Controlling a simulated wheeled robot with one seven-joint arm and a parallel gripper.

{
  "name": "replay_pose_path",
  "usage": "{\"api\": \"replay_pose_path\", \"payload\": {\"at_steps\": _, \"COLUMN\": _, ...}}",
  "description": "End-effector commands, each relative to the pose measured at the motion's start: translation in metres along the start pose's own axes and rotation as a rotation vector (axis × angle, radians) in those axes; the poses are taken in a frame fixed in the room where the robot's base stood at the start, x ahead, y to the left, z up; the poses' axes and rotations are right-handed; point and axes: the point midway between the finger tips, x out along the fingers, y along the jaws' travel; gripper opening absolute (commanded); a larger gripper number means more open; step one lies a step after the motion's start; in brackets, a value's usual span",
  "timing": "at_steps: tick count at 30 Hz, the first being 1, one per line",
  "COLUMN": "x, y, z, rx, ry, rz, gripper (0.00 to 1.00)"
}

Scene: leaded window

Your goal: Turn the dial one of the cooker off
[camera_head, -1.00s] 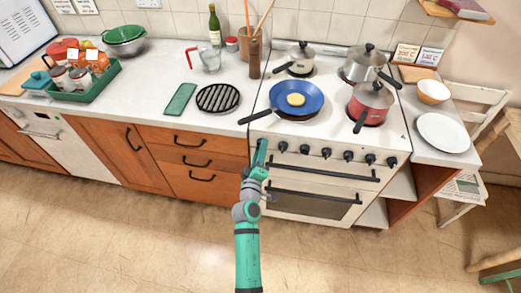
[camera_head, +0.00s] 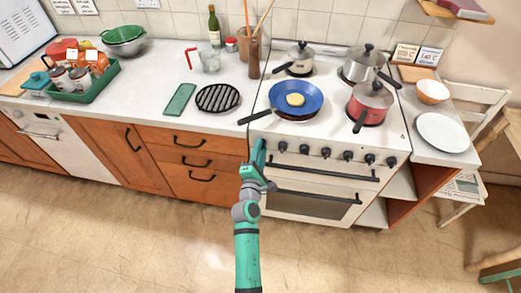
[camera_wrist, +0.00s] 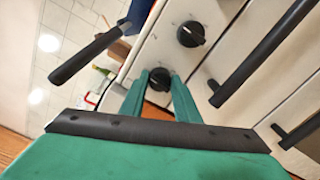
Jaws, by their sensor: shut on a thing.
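The white cooker (camera_head: 240,163) stands right of the wooden drawers, with a row of black dials along its front. My gripper (camera_head: 259,148) is at the left end of that row and hides the dial there in the head view. In the wrist view, a black dial (camera_wrist: 160,78) sits between the two green fingers of my gripper (camera_wrist: 160,84), which are shut on it. Its pointer and markings are too small to read. The neighbouring dial (camera_wrist: 191,34) is free; it also shows in the head view (camera_head: 283,147).
A blue frying pan (camera_head: 296,97) on the front left hob has its handle (camera_head: 258,117) jutting past the cooker's front left, above my gripper. A red pot (camera_head: 371,103) stands front right. The oven handle (camera_head: 325,172) runs below the dials. Floor in front is clear.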

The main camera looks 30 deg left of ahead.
Motion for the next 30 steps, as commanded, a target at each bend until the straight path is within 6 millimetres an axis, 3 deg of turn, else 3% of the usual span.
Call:
{"api": "replay_pose_path", "payload": {"at_steps": 10, "x": -0.0011, "y": -0.0006, "z": -0.0003, "rx": -0.113, "ry": 0.000, "rz": -0.001, "gripper": 0.06}}
{"api": "replay_pose_path", "payload": {"at_steps": 24, "x": -0.0012, "y": -0.0007, "z": -0.0007, "rx": -0.125, "ry": 0.001, "rz": -0.001, "gripper": 0.06}}
{"api": "replay_pose_path", "payload": {"at_steps": 25, "x": -0.0012, "y": -0.0007, "z": -0.0007, "rx": -0.125, "ry": 0.001, "rz": -0.001, "gripper": 0.31}}
{"api": "replay_pose_path", "payload": {"at_steps": 27, "x": -0.0011, "y": -0.0006, "z": -0.0007, "rx": -0.125, "ry": 0.001, "rz": -0.001, "gripper": 0.47}}
{"api": "replay_pose_path", "payload": {"at_steps": 30, "x": -0.0009, "y": -0.0004, "z": -0.0004, "rx": -0.125, "ry": 0.001, "rz": -0.001, "gripper": 0.47}}
